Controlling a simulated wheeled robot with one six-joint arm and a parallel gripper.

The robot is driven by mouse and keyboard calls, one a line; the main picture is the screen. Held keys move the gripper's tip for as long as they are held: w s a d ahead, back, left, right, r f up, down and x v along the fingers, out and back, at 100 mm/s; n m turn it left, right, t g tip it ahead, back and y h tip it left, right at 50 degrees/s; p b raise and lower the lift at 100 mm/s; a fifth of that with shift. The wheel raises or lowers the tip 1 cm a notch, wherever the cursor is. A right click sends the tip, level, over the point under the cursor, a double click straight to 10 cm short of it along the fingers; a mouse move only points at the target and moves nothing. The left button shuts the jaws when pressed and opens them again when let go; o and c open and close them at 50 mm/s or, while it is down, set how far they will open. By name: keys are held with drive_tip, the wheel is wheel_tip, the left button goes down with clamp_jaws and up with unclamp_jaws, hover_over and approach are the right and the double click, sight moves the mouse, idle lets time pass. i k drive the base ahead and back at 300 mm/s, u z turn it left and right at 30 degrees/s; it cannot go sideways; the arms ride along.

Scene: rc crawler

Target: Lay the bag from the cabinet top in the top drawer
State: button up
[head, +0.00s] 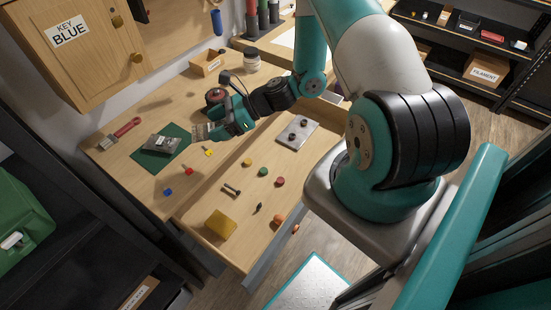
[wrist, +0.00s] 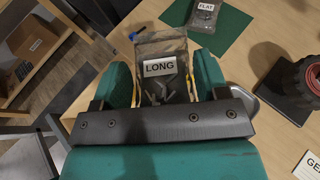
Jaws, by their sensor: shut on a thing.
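My gripper (head: 213,130) is over the workbench near the green mat. In the wrist view my gripper (wrist: 162,80) has its teal fingers on either side of a clear bag labelled LONG (wrist: 174,48), shut on it. The bag holds long grey pieces. In the head view only a small grey part of this bag (head: 200,132) shows beyond the fingertips. A second bag, labelled FLAT (wrist: 203,14), lies on the green mat (wrist: 228,35); it also shows in the head view (head: 161,143).
A wooden cabinet labelled KEY BLUE (head: 83,48) hangs at the upper left.

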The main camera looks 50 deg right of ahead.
sight(280, 160)
drive_tip(key=k, duration=1.15)
drive_tip(key=z, duration=0.55)
drive_tip(key=i, duration=0.6)
drive_tip(key=z, duration=0.8)
drive_tip(key=i, duration=0.7)
